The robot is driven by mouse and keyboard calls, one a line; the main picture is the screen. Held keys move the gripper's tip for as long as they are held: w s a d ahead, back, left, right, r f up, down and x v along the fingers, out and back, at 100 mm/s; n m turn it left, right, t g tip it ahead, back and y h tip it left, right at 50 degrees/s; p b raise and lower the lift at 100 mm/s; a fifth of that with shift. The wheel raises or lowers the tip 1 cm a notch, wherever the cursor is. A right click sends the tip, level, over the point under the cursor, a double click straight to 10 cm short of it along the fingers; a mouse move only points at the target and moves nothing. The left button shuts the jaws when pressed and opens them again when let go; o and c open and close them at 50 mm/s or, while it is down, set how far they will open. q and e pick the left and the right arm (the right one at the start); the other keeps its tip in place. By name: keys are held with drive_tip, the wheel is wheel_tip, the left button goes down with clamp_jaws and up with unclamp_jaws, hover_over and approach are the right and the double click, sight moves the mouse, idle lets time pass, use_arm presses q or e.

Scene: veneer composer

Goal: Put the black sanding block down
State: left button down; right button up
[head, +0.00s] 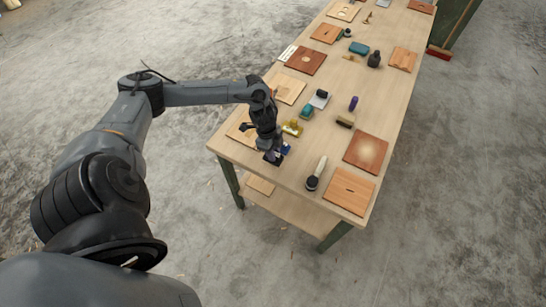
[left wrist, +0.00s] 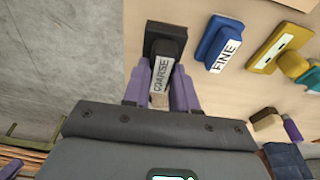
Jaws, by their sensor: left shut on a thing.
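The black sanding block (left wrist: 163,28) has a grey grip with a white label reading COARSE. My left gripper (left wrist: 162,72), with purple fingers, is shut on that grip. In the head view my left gripper (head: 270,150) points down over the near left part of the workbench (head: 300,168), and the black block (head: 273,160) shows at its tip. I cannot tell whether the block touches the bench top. A blue block labelled FINE (left wrist: 219,44) lies beside it to the right, apart from it. My right gripper is not in view.
A yellow tool (left wrist: 278,47) lies past the blue block. A wooden panel (head: 238,133) is partly hidden behind my left gripper. A brush-like tool with a pale handle (head: 317,173) and a slotted board (head: 349,191) lie to the right. The bench's left edge is close to the gripper.

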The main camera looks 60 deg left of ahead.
use_arm(q)
drive_tip(key=shift+s+a+x, duration=0.1)
drive_tip(key=shift+a+x, duration=0.05)
drive_tip(key=shift+x, duration=0.85)
drive_tip(key=shift+s+a+x, duration=0.15)
drive_tip(key=shift+a+x, duration=0.05)
drive_tip(key=shift+x, duration=0.8)
drive_tip(key=shift+f, duration=0.25)
drive_tip(key=c, duration=0.9)
unclamp_jaws()
